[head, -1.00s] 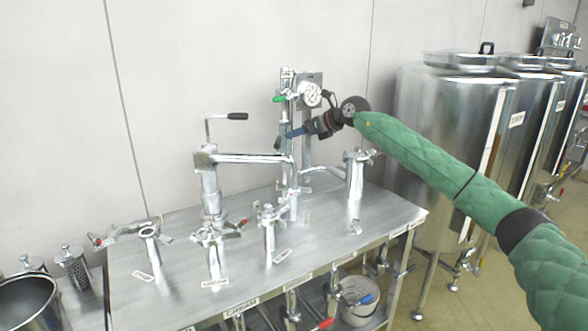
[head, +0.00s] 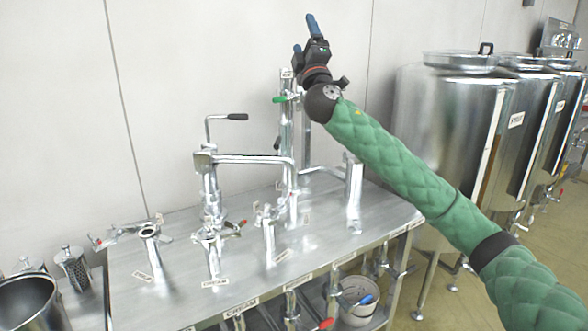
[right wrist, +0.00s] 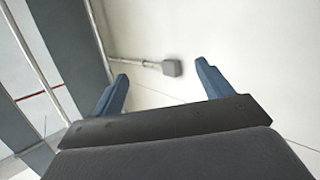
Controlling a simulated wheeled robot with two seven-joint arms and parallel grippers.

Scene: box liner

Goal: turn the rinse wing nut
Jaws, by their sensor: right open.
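Several short steel pipe stands with clamps and wing nuts rise from the steel table (head: 330,235). They include the left stand (head: 150,240), the stand with the CREAM label (head: 212,255), the middle stand (head: 269,235) and the right stand (head: 353,185). I cannot read a rinse label, so I cannot tell which wing nut is the rinse one. My right gripper (head: 305,33) is open and empty, raised against the wall above the tall post, fingers pointing up. The right wrist view shows its blue fingers (right wrist: 160,75) apart with nothing between them. My left gripper is out of view.
A swing-arm pipe (head: 245,159) with a black-handled lever stands mid-table. The tall post with a green handle (head: 280,99) is close below my right gripper. Steel tanks (head: 455,120) stand at right. A bucket (head: 355,297) sits underneath.

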